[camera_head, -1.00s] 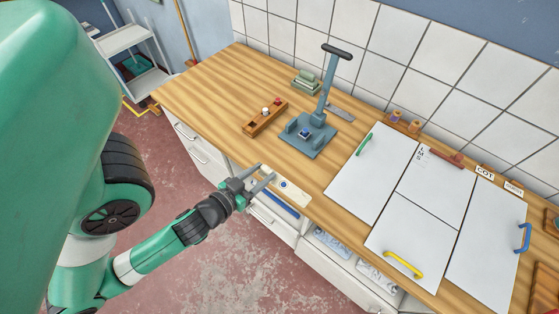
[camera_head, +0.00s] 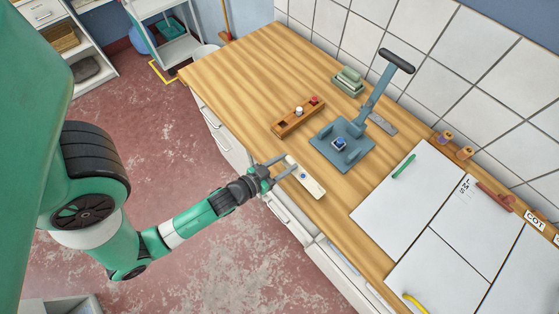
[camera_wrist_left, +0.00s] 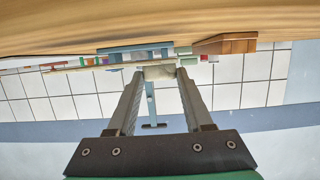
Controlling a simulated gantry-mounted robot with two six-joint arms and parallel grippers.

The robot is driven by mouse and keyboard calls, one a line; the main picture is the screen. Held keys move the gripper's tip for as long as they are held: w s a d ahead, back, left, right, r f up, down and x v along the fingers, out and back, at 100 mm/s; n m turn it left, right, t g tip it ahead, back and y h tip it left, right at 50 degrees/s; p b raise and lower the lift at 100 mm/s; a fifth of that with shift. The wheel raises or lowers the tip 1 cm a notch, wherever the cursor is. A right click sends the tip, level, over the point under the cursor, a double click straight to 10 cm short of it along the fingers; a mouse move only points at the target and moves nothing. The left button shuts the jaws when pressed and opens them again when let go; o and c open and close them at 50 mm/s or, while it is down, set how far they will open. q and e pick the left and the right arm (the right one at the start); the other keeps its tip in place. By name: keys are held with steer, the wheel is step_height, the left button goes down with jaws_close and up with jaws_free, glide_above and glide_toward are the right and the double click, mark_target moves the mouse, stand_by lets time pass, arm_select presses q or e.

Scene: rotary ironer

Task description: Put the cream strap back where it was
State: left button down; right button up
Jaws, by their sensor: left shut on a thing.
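The cream strap (camera_head: 311,185) is a short pale strip with a blue dot, near the front edge of the wooden worktop. My left gripper (camera_head: 288,166) reaches in from the left, with its fingers at the strap's far left end. In the left wrist view the cream strap's end (camera_wrist_left: 158,72) shows between the two fingertips (camera_wrist_left: 160,74), and the gripper is shut on it. Whether the strap touches the worktop is hard to tell. My right gripper is not in view.
A blue-grey hand press (camera_head: 343,150) stands behind the strap. A wooden block with pegs (camera_head: 290,122) lies to its left, and green stacked pieces (camera_head: 348,80) lie farther back. White panels (camera_head: 398,188) with coloured handles cover the right side. Bare worktop (camera_head: 235,85) lies at the left.

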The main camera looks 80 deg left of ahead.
mark_target(284, 168)
arm_select(q)
steer(key=f+b, duration=0.2)
steer(key=f, duration=0.1)
steer(key=shift+a+f, duration=0.2)
steer(key=shift+r, duration=0.25)
steer(key=shift+d+f, duration=0.1)
steer(key=shift+f, duration=0.15)
steer(key=shift+c, duration=1.5)
jaws_free()
steer(key=shift+r, duration=0.1)
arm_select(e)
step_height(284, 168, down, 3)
arm_select(q)
steer(key=shift+r, duration=0.1)
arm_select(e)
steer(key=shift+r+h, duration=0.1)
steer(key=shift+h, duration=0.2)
